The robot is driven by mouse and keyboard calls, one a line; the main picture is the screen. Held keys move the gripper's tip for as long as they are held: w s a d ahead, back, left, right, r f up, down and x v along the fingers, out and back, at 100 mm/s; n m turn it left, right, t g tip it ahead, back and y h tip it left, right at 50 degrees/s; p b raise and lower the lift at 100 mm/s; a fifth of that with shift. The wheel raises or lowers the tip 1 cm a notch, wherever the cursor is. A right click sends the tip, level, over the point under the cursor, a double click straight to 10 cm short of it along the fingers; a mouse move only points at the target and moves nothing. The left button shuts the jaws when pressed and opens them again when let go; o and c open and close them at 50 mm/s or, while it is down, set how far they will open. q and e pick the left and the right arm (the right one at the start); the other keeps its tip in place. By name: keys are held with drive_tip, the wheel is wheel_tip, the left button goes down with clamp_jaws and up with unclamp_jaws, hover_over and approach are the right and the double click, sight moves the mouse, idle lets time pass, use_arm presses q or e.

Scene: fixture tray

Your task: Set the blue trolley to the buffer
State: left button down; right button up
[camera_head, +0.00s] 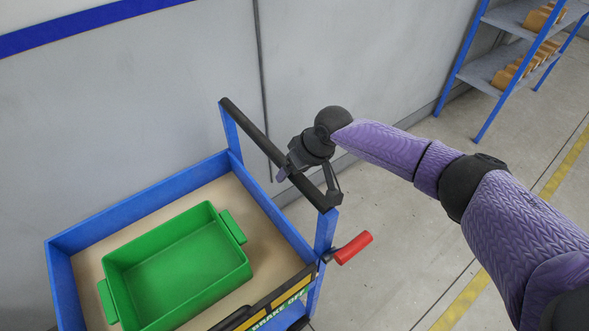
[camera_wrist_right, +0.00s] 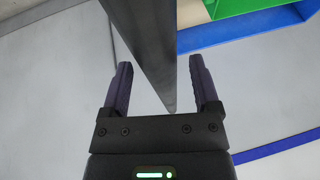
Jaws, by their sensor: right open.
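The blue trolley (camera_head: 135,194) stands at the lower left of the head view, against the grey wall. A dark push handle (camera_head: 255,134) runs along its right end. A red lever (camera_head: 354,247) sticks out at its near right corner, beside a label that reads "BRAKE OFF" (camera_head: 280,310). My right gripper (camera_head: 308,186) is open at the near half of the handle. In the right wrist view the dark bar (camera_wrist_right: 147,45) lies between the two spread fingers, with visible gaps on both sides. My left gripper is not in view. I cannot identify the buffer.
A green bin (camera_head: 180,262) sits on the trolley's tan deck. A blue-framed shelf (camera_head: 490,65) with several tan items stands at the upper right. A yellow floor line (camera_head: 465,300) crosses the grey floor, which looks clear between trolley and shelf.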

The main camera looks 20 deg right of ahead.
drive_tip(key=shift+c, duration=0.2)
clamp_jaws()
idle(0.8)
drive_tip(key=shift+a+r, duration=0.1)
drive_tip(key=shift+a, duration=0.05)
